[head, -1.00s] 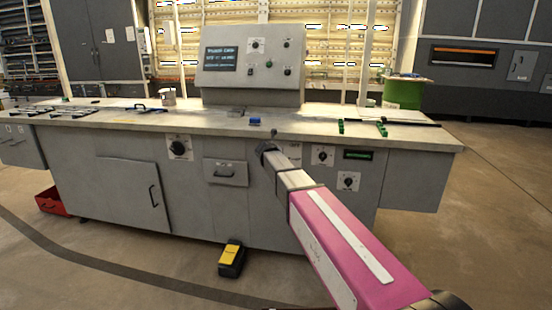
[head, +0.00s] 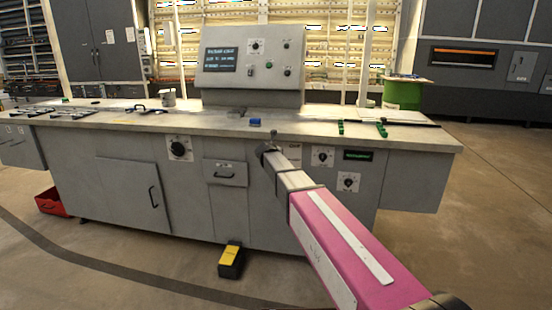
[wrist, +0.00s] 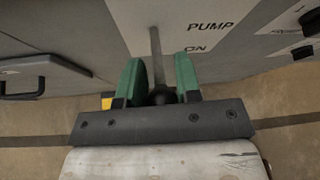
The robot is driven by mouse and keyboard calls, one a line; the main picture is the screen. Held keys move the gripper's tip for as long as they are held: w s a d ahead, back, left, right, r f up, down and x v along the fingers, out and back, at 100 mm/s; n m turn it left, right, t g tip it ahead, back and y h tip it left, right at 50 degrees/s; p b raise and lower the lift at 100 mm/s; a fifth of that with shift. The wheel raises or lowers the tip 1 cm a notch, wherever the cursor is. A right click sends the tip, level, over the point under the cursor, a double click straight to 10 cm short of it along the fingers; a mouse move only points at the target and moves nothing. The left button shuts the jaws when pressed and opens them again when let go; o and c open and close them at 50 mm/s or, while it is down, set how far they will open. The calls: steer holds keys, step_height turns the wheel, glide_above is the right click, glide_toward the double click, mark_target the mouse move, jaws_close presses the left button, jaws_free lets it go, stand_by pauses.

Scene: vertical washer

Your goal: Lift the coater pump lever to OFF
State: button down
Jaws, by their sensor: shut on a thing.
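The coater pump lever shows in the wrist view as a thin dark rod (wrist: 155,50) with a dark round knob (wrist: 161,96) at its near end. My gripper (wrist: 159,80) has its two green fingers on either side of the knob, shut on it. The white plate (wrist: 200,15) behind the lever reads PUMP and ON. In the head view my gripper (head: 266,150) is at the front panel of the grey machine (head: 220,212), just below the worktop edge. The lever is mostly hidden there behind my gripper.
A drawer with a handle (head: 226,173) is left of my gripper. Dial plates (head: 322,156) and a green display (head: 358,155) are to its right. A yellow and black pedal (head: 231,260) stands on the floor below. A blue object (head: 255,122) lies on the worktop (head: 215,122) above.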

steer(key=shift+w, duration=0.15)
steer(key=c, duration=0.9)
jaws_free()
steer(key=shift+d, duration=0.1)
steer(key=v, duration=1)
steer(key=shift+s+r, duration=0.15)
steer(key=shift+s, duration=0.2)
